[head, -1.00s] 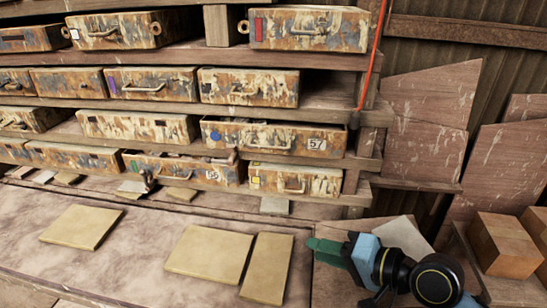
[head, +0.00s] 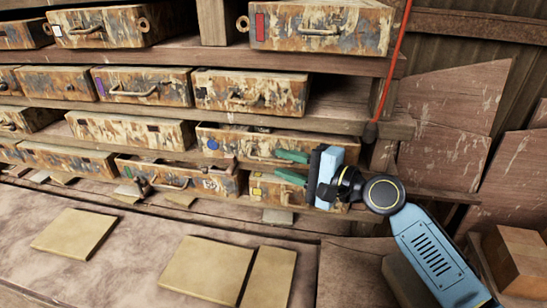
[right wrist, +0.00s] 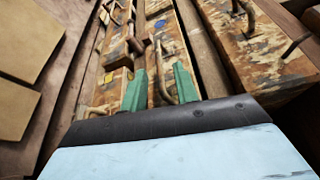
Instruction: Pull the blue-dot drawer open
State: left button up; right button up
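The blue-dot drawer (head: 228,141) is a rust-mottled drawer on a lower shelf, with a blue dot at the left of its front. Its right part is hidden behind my right gripper. My right gripper (head: 291,167) has green fingers, spread apart, pointing left in front of this drawer and the one below. In the right wrist view, a curved handle (right wrist: 163,78) shows between the open fingers (right wrist: 160,88), and the blue dot (right wrist: 160,25) lies beyond. I cannot tell whether the fingers touch the handle. My left gripper is not in view.
A yellow-dot drawer (head: 268,185) lies directly below. Other mottled drawers fill the shelves above and left. Flat tan tiles (head: 205,268) lie on the bench. A red cord (head: 388,75) hangs right of the shelves, and wooden blocks (head: 515,262) stand at lower right.

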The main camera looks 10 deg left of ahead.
aim_at(278, 162)
jog(key=shift+x, duration=1.25)
jog(key=shift+w+a, duration=0.2)
jog(key=shift+a, duration=0.35)
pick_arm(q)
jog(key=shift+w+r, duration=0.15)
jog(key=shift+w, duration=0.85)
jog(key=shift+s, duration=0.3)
pick_arm(e)
grip_shut()
